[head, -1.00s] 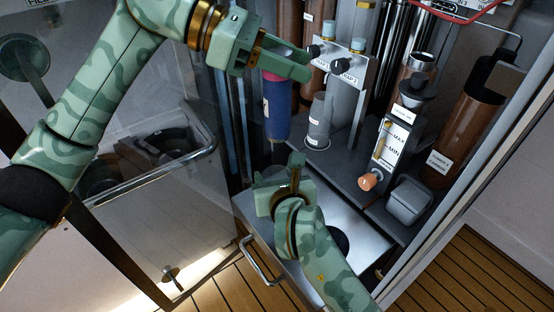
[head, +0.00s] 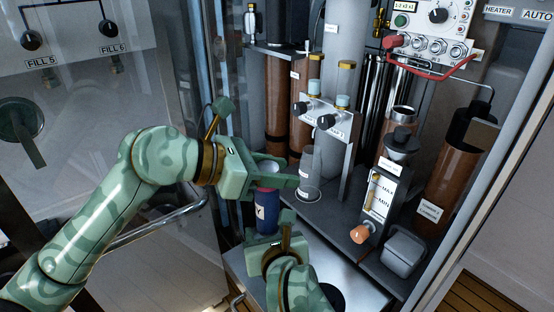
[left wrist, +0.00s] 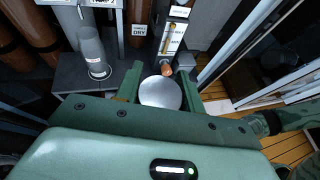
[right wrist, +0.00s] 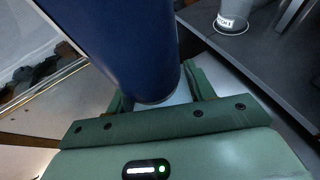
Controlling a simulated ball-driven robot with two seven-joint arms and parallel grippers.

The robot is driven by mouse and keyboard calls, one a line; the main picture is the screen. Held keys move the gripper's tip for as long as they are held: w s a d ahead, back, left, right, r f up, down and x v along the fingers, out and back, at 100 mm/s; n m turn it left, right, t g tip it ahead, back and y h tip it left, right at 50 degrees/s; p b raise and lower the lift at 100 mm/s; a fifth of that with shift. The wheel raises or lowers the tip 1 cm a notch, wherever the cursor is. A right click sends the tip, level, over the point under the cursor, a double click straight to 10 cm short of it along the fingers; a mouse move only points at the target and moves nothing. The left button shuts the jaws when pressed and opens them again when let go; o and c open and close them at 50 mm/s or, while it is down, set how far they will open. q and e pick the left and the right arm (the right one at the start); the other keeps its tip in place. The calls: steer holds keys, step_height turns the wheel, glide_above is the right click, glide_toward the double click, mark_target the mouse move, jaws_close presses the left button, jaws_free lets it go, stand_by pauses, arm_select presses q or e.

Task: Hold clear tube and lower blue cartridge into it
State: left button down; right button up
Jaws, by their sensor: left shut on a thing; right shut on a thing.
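The blue cartridge (head: 267,212) hangs upright in my left gripper (head: 278,180), which is shut around its upper end. Its pale round top (left wrist: 160,93) shows between the fingers in the left wrist view. My right gripper (head: 272,230) is shut just below, low in front of the panel. In the right wrist view the cartridge's blue body (right wrist: 135,50) fills the space over the right fingers, its lower end between them. The clear tube is hard to make out; only a faint glassy edge (right wrist: 155,100) shows there. I cannot tell how deep the cartridge sits in it.
A grey cylinder (head: 310,170) stands on the dark shelf just right of the cartridge. A level gauge block (head: 380,198) with an orange knob (head: 360,233) and a grey lidded box (head: 405,250) stand further right. A glass door (head: 140,100) is at the left.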

mark_target(277, 216)
arm_select(q)
steer(key=shift+f, duration=2.95)
steer(key=shift+f, duration=0.1)
steer(key=shift+f, duration=2.3)
steer(key=shift+s+f, duration=0.1)
steer(key=shift+f, duration=0.9)
arm_select(e)
steer(key=shift+a+r, duration=0.1)
steer(key=shift+r, duration=0.2)
arm_select(q)
steer(key=c, duration=0.8)
jaws_free()
steer(key=shift+f, duration=0.1)
arm_select(e)
steer(key=shift+r, duration=0.1)
arm_select(q)
steer(key=shift+a, duration=0.1)
arm_select(e)
steer(key=shift+f, duration=0.25)
arm_select(q)
steer(key=r+v, duration=0.1)
steer(key=v, duration=0.7)
steer(key=shift+w+r, duration=0.2)
steer(key=shift+w, duration=0.1)
